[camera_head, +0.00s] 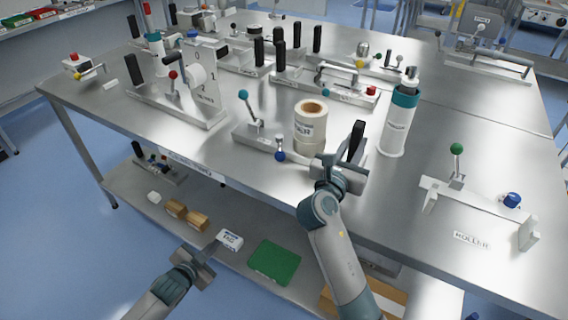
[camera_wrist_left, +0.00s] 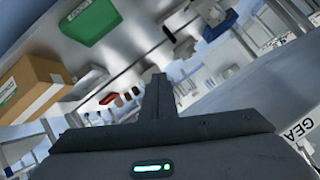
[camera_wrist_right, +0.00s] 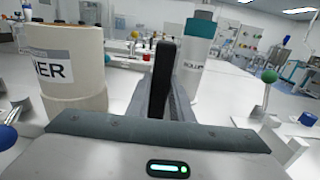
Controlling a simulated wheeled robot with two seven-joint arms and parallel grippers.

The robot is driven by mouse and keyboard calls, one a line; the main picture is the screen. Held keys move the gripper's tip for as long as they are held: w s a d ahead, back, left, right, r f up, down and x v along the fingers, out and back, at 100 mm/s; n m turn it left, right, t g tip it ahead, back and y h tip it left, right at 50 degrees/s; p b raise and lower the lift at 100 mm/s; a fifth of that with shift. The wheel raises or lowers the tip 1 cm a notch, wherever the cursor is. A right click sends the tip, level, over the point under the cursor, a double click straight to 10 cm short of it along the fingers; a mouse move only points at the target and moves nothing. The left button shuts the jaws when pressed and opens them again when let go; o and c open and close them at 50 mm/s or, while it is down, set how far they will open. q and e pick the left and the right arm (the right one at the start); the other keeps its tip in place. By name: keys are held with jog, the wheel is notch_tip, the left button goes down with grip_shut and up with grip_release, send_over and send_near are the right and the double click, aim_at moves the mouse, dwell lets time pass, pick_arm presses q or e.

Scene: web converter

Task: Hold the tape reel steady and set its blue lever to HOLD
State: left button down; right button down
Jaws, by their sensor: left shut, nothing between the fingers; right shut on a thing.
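The tape reel (camera_head: 311,122) is a cream roll with a printed label, standing upright on a low metal fixture (camera_head: 245,137). It also shows at the left of the right wrist view (camera_wrist_right: 66,65). A lever with a dark blue ball (camera_head: 280,156) is at the fixture's front, and a teal-blue ball lever (camera_head: 243,94) stands to its left. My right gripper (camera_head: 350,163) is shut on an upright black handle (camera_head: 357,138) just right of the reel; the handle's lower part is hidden. My left gripper (camera_head: 204,258) is shut and empty, low in front of the table edge. I cannot read a HOLD mark.
A white cylinder with a teal collar (camera_head: 398,125) stands close right of my right gripper. A roller fixture with a green-ball lever (camera_head: 456,149) is farther right. Other fixtures stand behind. The lower shelf holds a green box (camera_head: 275,262) and small cartons near my left gripper.

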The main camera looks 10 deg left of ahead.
pick_arm(q)
jog(key=w+d+r+m+t+h, duration=0.1)
jog(key=w+d+r+m, duration=0.15)
jog(key=r, duration=1.05)
jog(key=w+d+r+m+t+h, duration=0.1)
jog(key=r+m+t+h, duration=0.15)
jog(key=r, duration=1.05)
jog(key=m+t+h, duration=0.1)
jog(key=m+h, duration=0.2)
jog(key=m, duration=0.5)
send_near(280, 149)
jog(key=s+d, duration=0.2)
jog(key=s, duration=0.1)
jog(key=s+d, duration=0.3)
jog(key=shift+s+d+r, duration=0.1)
jog(key=shift+d+r, duration=0.1)
jog(key=shift+d, duration=0.15)
jog(key=x, duration=1)
jog(key=shift+d+r, duration=0.1)
jog(key=shift+r, duration=0.05)
jog(key=a, duration=0.2)
jog(key=shift+w+a+f, duration=0.2)
jog(key=shift+a+f, duration=0.15)
jog(key=shift+w+a+f, duration=0.1)
jog(key=shift+a, duration=0.6)
